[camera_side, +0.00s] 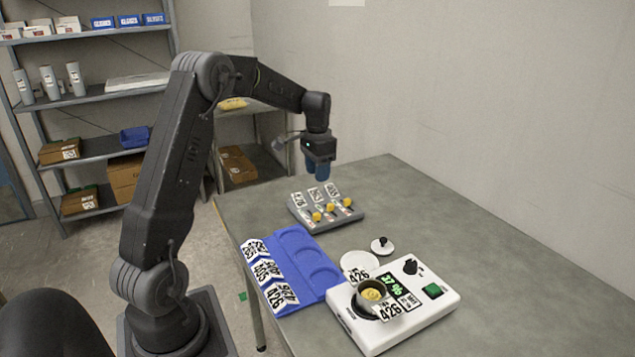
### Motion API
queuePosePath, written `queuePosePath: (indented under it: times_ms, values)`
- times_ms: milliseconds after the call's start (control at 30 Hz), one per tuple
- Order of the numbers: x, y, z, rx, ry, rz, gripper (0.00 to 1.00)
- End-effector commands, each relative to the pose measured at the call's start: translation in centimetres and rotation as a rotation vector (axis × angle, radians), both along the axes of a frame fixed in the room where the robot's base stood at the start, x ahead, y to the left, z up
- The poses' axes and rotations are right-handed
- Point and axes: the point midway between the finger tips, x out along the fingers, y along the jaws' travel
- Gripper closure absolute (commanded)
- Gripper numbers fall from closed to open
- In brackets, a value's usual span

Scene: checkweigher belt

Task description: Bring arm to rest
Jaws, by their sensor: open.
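My gripper (318,171), with blue fingers, hangs pointing down above the far part of the grey table (480,252). It is open, with nothing seen between the fingers. My arm reaches over from the left, bent at the elbow.
A white scale (440,310) at the front bears a small metal cup (366,302) with yellow contents. A blue tray (322,283) with round recesses lies left of it. A white disc (355,260) and black-knobbed lid (384,248) lie behind. The right tabletop is clear.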

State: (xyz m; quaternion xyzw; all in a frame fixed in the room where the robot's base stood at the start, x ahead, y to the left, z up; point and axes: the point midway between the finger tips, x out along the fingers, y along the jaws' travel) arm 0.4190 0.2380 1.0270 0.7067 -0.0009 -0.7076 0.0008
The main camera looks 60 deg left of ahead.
Motion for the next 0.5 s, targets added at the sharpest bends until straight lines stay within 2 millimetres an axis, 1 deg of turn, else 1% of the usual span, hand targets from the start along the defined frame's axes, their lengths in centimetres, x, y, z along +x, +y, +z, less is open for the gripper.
queuePosePath:
  times_ms: [367,467,500]
  values:
    - [0.0,-0.1,0.4,0.001,-0.002,0.000,0.57]
    - [-0.1,-1.3,1.4,0.010,-0.015,-0.004,0.57]
    - [-0.2,-2.2,2.1,0.016,-0.025,-0.005,0.57]
